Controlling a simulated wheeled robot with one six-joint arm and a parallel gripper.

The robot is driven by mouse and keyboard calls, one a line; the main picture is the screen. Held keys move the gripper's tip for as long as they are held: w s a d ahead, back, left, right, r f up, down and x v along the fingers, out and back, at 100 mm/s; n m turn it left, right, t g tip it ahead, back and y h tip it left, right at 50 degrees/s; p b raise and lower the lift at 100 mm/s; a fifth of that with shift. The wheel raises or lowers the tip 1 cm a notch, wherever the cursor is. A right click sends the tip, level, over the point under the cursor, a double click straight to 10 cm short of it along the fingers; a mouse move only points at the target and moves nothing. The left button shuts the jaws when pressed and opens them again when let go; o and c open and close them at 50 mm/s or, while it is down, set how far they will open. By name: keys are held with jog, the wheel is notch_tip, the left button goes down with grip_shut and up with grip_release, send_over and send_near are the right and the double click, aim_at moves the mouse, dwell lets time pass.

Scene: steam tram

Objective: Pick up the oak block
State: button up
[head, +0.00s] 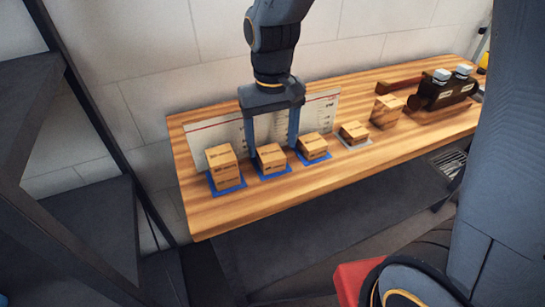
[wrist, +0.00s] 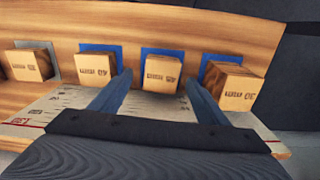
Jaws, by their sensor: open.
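Several small wooden blocks stand in a row on a wooden bench. I cannot tell from their small dark markings which is the oak block. My open gripper (head: 272,150) points down at the second block from the left (head: 270,158), which sits on a blue pad. In the wrist view that block (wrist: 162,74) appears between the two fingertips (wrist: 158,76), with a gap on each side. The leftmost block (head: 225,168) is taller, on a blue pad; it shows at the right in the wrist view (wrist: 237,90). The third block (head: 312,147) is also on blue.
A smaller block (head: 354,132) sits on a grey pad, and a larger wooden block (head: 387,111) stands beyond it. A dark device with two pale caps (head: 452,88) is at the right. A white marked board (head: 320,108) stands behind the row. A dark rack (head: 70,160) is at the left.

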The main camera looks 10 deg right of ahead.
aim_at(271, 152)
jog(key=shift+a+f+p, duration=0.15)
jog(key=shift+f+p, duration=0.25)
jog(key=shift+f, duration=1.9)
jog(key=shift+w, duration=0.1)
jog(key=c, duration=1.2)
jog(key=shift+r, duration=0.15)
